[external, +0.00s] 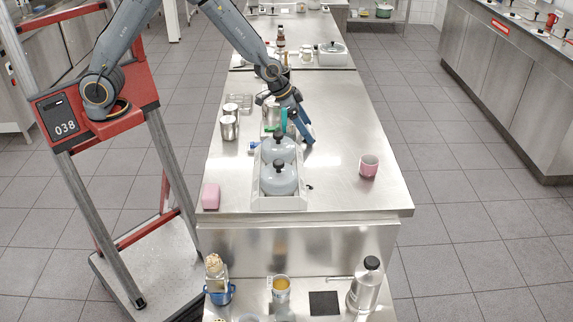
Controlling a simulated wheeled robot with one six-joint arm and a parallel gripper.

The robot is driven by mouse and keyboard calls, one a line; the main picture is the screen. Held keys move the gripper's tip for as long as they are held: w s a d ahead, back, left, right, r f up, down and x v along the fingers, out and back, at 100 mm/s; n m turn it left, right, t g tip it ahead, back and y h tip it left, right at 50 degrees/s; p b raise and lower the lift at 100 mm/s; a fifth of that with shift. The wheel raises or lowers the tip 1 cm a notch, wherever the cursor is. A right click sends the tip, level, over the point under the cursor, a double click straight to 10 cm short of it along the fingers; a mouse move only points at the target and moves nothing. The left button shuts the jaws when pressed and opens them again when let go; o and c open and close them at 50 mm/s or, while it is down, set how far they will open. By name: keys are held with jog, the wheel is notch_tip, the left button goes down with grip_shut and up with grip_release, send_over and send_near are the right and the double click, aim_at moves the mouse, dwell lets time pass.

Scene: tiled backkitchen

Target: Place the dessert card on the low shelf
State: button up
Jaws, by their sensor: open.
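My gripper (297,128) reaches down over the steel table (335,165), behind two lidded grey pots in a white tray. Its jaws are open. A small teal upright item (284,121) shows beside the fingers; I cannot tell if they touch it. I cannot pick out the dessert card for certain. A low steel surface (250,292) lies in front of the table, below its top; I cannot tell whether it is the low shelf. A flat black square (324,303) lies on it.
The white tray (279,203) with the pots stands close in front of my gripper. Metal canisters (228,127) are left of it, a pink cup (369,166) right, a pink block (211,196) front left. A bottle (366,287) stands below. The table's right side is mostly clear.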

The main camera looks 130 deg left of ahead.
jog(key=c, duration=1.2)
jog(key=shift+r, duration=0.1)
